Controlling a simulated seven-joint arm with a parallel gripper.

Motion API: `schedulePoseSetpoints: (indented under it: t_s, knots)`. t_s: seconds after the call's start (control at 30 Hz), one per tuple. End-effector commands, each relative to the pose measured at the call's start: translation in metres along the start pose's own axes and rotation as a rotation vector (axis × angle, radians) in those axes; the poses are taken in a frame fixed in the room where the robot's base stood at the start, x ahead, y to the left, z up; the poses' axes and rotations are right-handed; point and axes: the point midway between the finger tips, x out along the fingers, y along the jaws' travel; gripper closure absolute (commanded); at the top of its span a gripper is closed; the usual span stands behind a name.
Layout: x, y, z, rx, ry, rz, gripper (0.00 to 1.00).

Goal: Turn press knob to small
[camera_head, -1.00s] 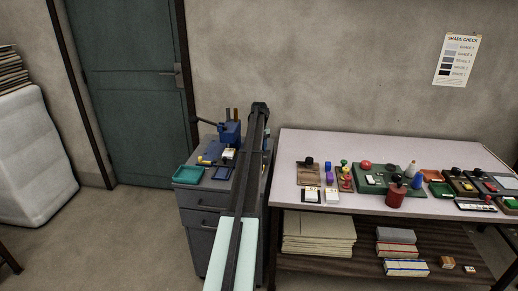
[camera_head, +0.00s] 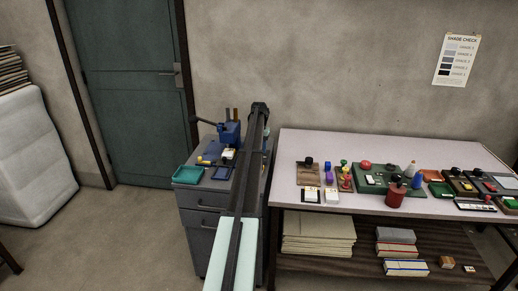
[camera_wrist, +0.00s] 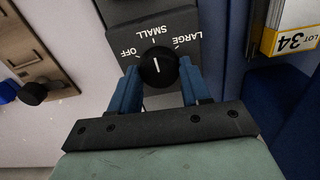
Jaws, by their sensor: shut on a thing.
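The press knob (camera_wrist: 158,67) is a round black dial with a white pointer line, on a dark panel (camera_wrist: 180,22) lettered OFF, SMALL and LARGE. In the wrist view its line points up the picture, roughly toward SMALL. My gripper (camera_wrist: 159,76) is shut on the knob, with one blue finger on its left and one on its right. In the head view the blue press (camera_head: 230,131) stands on the grey cabinet (camera_head: 198,198). My arm reaches up beside it and hides the knob and fingers there.
A teal tray (camera_head: 187,174) sits at the cabinet's front left. The long table (camera_head: 290,150) to the right carries several small boards and knobs. In the wrist view a LOT 34 label (camera_wrist: 290,40) on a stack and a blue body (camera_wrist: 235,55) stand close right of the panel.

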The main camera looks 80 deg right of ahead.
Motion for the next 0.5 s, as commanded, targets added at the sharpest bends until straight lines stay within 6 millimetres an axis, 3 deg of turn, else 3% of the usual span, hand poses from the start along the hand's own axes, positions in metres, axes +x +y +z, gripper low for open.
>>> schedulePoseSetpoints:
  t_s: [0.4, 0.43, 0.5]
  knots:
    - [-0.0003, -0.0001, -0.0002, 0.006, 0.001, 0.0, 0.84]
    - [-0.0003, -0.0001, -0.0002, 0.006, 0.001, 0.0, 0.52]
    - [-0.0003, -0.0001, -0.0002, 0.006, 0.001, 0.0, 0.45]
